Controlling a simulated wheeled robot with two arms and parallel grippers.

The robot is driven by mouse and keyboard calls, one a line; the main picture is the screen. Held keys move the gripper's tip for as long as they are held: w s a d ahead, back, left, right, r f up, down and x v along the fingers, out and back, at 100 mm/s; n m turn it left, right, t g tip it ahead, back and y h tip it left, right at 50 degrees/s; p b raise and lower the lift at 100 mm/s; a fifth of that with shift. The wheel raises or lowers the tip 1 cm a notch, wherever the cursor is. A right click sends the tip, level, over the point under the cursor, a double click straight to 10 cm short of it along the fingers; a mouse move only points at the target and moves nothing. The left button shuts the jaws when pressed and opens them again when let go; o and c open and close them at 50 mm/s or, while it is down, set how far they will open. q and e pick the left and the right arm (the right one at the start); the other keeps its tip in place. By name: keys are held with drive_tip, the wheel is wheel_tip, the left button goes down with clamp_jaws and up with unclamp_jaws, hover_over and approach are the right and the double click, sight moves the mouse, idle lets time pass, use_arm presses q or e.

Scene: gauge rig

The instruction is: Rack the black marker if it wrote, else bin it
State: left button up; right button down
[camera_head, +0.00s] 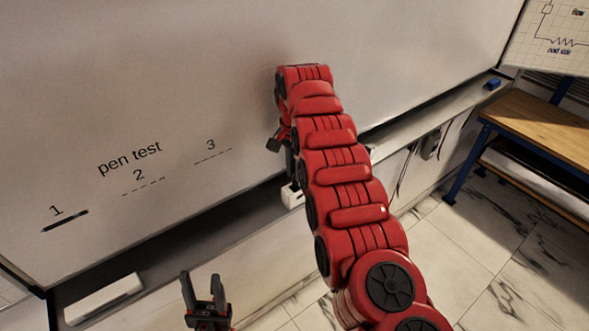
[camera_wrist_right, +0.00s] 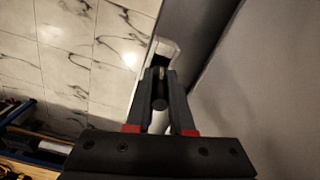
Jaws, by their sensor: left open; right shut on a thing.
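My right gripper (camera_head: 292,172) is low in front of the whiteboard (camera_head: 200,60), partly hidden by my arm. In the right wrist view its fingers (camera_wrist_right: 160,76) are shut on a marker (camera_wrist_right: 158,121) with a pale body and a dark round end. A small white block-like holder (camera_head: 291,196) is just beyond the fingertips; it also shows in the wrist view (camera_wrist_right: 165,47). Whether they touch is unclear. On the board under "pen test", line 1 carries a thick black stroke (camera_head: 65,221); lines 2 and 3 show only dashes. My left gripper (camera_head: 201,280) is open and empty at the bottom.
A grey ledge (camera_head: 440,108) runs below the board, with a blue block (camera_head: 492,84) at its right end. A white, tray-like thing (camera_head: 104,299) is at the lower left. A wooden bench (camera_head: 535,125) with blue legs stands at the right on marble-patterned floor.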

drive_tip(key=shift+c, duration=0.8)
unclamp_jaws()
drive_tip(key=shift+s, duration=0.1)
